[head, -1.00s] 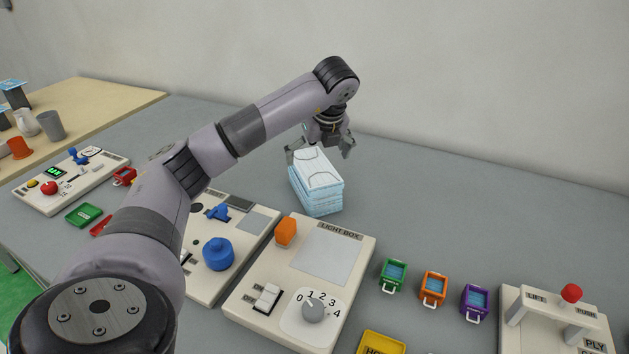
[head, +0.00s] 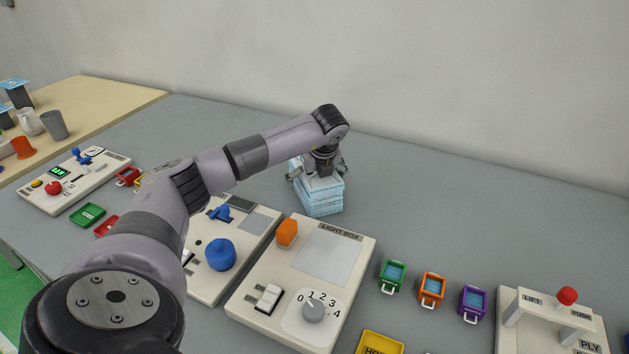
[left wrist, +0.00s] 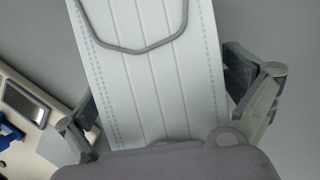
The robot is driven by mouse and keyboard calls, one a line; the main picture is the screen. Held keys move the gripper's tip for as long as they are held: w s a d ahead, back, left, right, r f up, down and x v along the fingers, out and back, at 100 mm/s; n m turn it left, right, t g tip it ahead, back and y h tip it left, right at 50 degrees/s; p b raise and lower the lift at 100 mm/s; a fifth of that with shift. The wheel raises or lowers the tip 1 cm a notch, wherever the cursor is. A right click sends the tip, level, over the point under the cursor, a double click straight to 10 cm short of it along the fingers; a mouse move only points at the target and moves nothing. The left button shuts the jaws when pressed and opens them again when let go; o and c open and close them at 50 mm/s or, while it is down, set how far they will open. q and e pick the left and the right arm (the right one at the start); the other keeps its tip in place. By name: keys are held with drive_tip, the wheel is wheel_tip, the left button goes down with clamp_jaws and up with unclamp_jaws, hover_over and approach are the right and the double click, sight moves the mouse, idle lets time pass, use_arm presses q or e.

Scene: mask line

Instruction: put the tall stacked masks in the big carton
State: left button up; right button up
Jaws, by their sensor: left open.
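The tall stacked masks (head: 321,198) stand as a pale blue and white pile on the grey table, behind the light box. My left gripper (head: 316,174) is over the top of the pile with its fingers spread to either side. In the left wrist view the top mask (left wrist: 155,75) shows white, with pleats and a grey ear loop. The gripper's fingers (left wrist: 168,108) are open, one on each side of the masks, with a gap showing on the right. The big carton is not seen in these views. My right gripper is not in view.
The light box (head: 262,316) lies in front of the masks, with a panel with a blue knob (head: 221,254) to its left. Small green (head: 392,276), orange (head: 432,289) and purple (head: 472,303) bins stand to the right. The table behind them is clear.

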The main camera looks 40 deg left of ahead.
use_arm(q)
drive_tip(key=shift+c, duration=0.4)
drive_tip(key=c, duration=1.2)
drive_tip(key=shift+o, duration=0.2)
